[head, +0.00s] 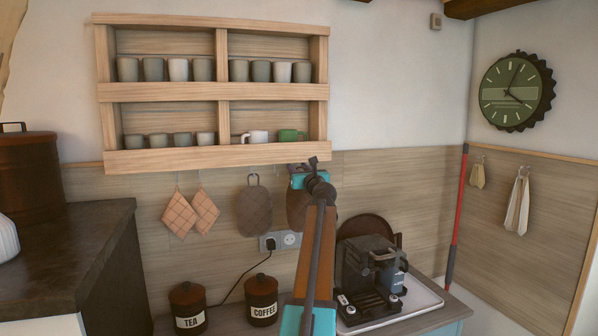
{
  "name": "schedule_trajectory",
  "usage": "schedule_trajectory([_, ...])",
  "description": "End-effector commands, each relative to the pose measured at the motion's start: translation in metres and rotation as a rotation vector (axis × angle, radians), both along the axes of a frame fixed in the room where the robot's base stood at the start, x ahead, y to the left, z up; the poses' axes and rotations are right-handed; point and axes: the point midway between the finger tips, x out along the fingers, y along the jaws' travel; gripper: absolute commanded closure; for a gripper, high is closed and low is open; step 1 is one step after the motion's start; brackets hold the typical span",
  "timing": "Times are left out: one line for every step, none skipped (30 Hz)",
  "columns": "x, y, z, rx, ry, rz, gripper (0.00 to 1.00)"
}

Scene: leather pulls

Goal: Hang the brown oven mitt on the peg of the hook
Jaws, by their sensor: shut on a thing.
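A brown oven mitt (297,207) is under the wall shelf, largely hidden behind my arm. My gripper (298,169) is at the top of this mitt, just below the shelf's lower edge, and is shut on it. The fingertips are small and partly hidden. A hook is not clearly visible at the mitt's top, so I cannot tell whether the mitt touches a peg. A second, grey-brown quilted mitt (254,208) hangs to the left from a small hook (252,171) under the shelf.
Two checked pot holders (180,212) hang further left. The wooden shelf (214,160) holds several cups. Below stand tea (188,308) and coffee canisters (262,300) and a coffee machine (370,275) on a tray. A socket with a plug (280,242) is on the wall.

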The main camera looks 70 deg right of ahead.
Motion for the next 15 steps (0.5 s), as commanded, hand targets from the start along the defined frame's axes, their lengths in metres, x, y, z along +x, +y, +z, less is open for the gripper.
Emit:
schedule_trajectory([0.002,-0.002,-0.001,0.0,0.0,0.0,0.98])
schedule_trajectory([0.002,-0.003,-0.002,0.0,0.0,0.0,0.98])
schedule_trajectory([0.003,-0.003,-0.003,0.0,0.0,0.0,0.98])
schedule_trajectory([0.003,-0.004,-0.003,0.0,0.0,0.0,0.98])
schedule_trajectory([0.004,-0.005,-0.004,-0.001,0.001,0.0,0.98])
schedule_trajectory([0.005,-0.006,-0.005,-0.001,0.001,0.0,0.98])
schedule_trajectory([0.005,-0.006,-0.006,-0.001,0.001,0.0,0.98])
schedule_trajectory([0.006,-0.007,-0.006,-0.001,0.001,0.0,0.98])
schedule_trajectory([0.007,-0.008,-0.007,-0.001,0.001,0.0,0.98])
schedule_trajectory([0.007,-0.009,-0.008,-0.001,0.001,0.0,0.98])
schedule_trajectory([0.008,-0.009,-0.008,-0.001,0.001,0.0,0.98])
schedule_trajectory([0.008,-0.009,-0.009,-0.001,0.001,0.0,0.98])
schedule_trajectory([0.008,-0.009,-0.01,-0.001,0.001,0.0,0.98])
schedule_trajectory([0.009,-0.009,-0.011,-0.001,0.001,0.0,0.98])
schedule_trajectory([0.009,-0.01,-0.011,0.0,0.0,0.0,0.98])
